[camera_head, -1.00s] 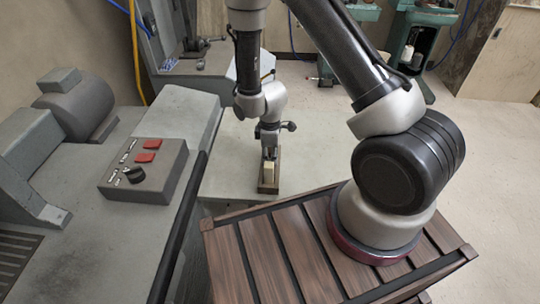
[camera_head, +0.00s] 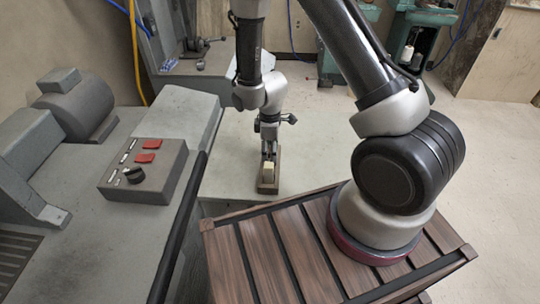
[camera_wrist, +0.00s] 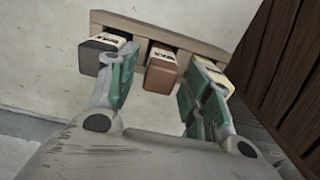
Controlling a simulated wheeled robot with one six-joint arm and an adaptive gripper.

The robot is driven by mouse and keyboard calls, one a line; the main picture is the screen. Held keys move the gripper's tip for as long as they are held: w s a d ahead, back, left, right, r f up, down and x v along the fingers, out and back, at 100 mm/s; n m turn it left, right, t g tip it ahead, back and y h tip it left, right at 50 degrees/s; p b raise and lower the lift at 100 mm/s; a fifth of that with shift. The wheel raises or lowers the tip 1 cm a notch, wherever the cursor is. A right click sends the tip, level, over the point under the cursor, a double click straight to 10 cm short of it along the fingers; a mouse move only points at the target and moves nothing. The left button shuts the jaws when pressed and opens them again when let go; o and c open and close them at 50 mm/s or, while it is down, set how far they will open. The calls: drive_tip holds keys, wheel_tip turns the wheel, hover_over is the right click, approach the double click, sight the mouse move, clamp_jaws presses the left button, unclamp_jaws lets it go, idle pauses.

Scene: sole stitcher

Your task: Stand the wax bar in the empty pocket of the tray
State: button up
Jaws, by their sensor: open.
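The tray (camera_wrist: 140,30) is a narrow tan strip at the top of the wrist view; in the head view its dark end (camera_head: 268,187) lies on the pale bench. A brown bar (camera_wrist: 161,73) with a cream label, apparently the wax bar, stands at the tray's middle. My gripper (camera_wrist: 163,82) is open, its green-padded fingers on either side of this bar with gaps showing. In the head view my gripper (camera_head: 268,155) is low over the tray. A dark bar (camera_wrist: 98,57) stands to the left, and a cream-labelled bar (camera_wrist: 208,72) is partly hidden behind the right finger.
A grey control box with red buttons (camera_head: 146,170) sits on the machine at left. A brown slatted crate (camera_head: 262,255) is in front, under my arm's base. The pale bench (camera_head: 225,155) is clear around the tray.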

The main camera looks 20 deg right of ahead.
wheel_tip(320, 180, up, 10)
drive_tip(key=shift+f, duration=0.2)
drive_tip(key=s+d+r+m+t, duration=0.1)
drive_tip(key=s+d+r+m, duration=0.2)
drive_tip(key=r, duration=0.6)
drive_tip(key=s+d+r+m+t, duration=0.1)
drive_tip(key=d+r+m, duration=0.3)
drive_tip(key=r, duration=0.6)
drive_tip(key=s+d+r+m+t, duration=0.1)
drive_tip(key=s+d+r+m, duration=0.2)
drive_tip(key=s+r, duration=0.3)
drive_tip(key=s+d+r+m+t, duration=0.1)
drive_tip(key=s+d+r+m, duration=0.2)
drive_tip(key=s, duration=0.7)
drive_tip(key=shift+d+r+m, duration=0.3)
drive_tip(key=shift+d+r, duration=0.65)
drive_tip(key=shift+r, duration=0.45)
